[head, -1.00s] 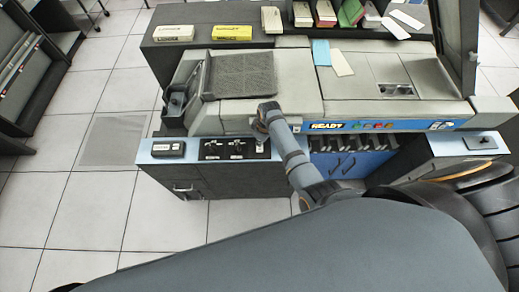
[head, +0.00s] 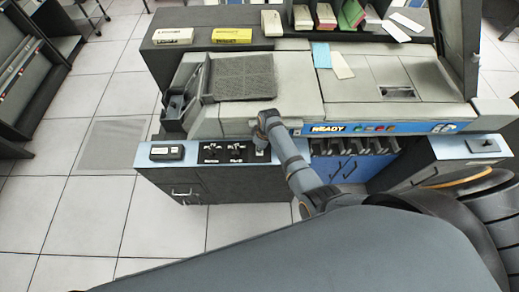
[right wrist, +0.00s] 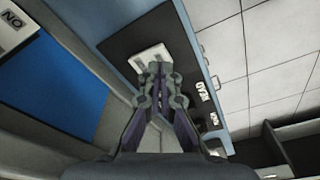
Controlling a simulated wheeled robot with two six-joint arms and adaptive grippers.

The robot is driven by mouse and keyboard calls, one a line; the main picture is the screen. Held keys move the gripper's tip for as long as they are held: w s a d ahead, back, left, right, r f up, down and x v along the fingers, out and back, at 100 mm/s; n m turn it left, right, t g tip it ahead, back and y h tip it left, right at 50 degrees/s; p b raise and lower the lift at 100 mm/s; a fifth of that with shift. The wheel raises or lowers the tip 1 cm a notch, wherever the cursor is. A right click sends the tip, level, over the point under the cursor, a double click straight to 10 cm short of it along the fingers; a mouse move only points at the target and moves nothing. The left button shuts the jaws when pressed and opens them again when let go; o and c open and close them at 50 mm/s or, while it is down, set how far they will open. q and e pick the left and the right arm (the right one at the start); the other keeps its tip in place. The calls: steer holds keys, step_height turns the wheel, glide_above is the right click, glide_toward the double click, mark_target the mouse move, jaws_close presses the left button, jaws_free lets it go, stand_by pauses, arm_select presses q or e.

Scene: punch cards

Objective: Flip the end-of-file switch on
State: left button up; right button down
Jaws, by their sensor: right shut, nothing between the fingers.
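The end-of-file switch appears to be on the small white plate (right wrist: 148,58) on the dark panel in the right wrist view; the lever itself is hard to make out behind my fingertips. In the head view this plate (head: 260,157) is at the right end of the black switch panel (head: 225,153), partly hidden by my right gripper. My right gripper (right wrist: 158,72) is shut and empty, its fingertips over the lower edge of the plate. I cannot tell if they touch the switch. In the head view the wrist hides its fingertips. My left gripper is not in view.
The card machine (head: 300,95) stands behind the panel, with a blue READY strip (head: 400,128) to the right. A black box (head: 166,152) sits on the ledge at the left. Card boxes (head: 232,35) stand on the back shelf.

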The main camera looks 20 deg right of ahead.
steer(key=shift+f+b, duration=0.7)
steer(key=shift+f, duration=0.25)
stand_by(1.0)
steer(key=shift+r, duration=0.1)
step_height(320, 180, up, 7)
steer(key=p, duration=0.8)
